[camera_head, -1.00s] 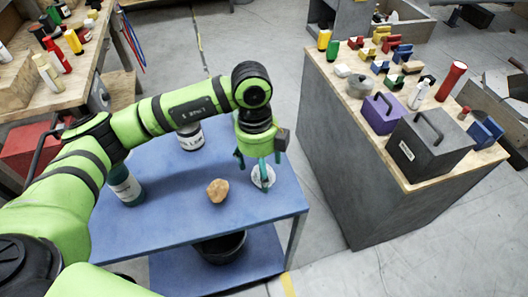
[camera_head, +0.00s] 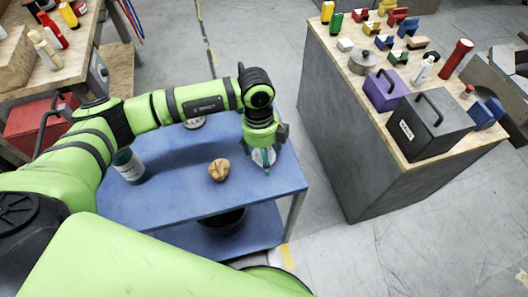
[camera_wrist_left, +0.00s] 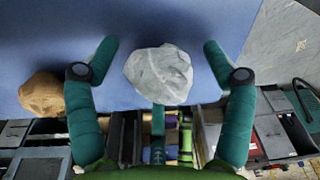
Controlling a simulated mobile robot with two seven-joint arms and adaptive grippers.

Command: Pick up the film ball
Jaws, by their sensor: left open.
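The film ball (camera_wrist_left: 160,74) is a crumpled whitish-grey lump on the blue table top. In the head view the film ball (camera_head: 264,157) shows partly, behind the fingers near the table's right edge. My left gripper (camera_wrist_left: 160,48) is open, with a teal finger on each side of the ball and a third finger at its near side. Gaps show between the side fingers and the ball. In the head view the left gripper (camera_head: 262,158) points down over the ball. My right gripper is not in view.
A brown lump (camera_head: 219,170) lies left of the ball, also in the wrist view (camera_wrist_left: 42,94). The blue table (camera_head: 170,192) has a dark bin (camera_head: 222,221) below. A grey cabinet (camera_head: 375,165) with tools stands right, across clear floor.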

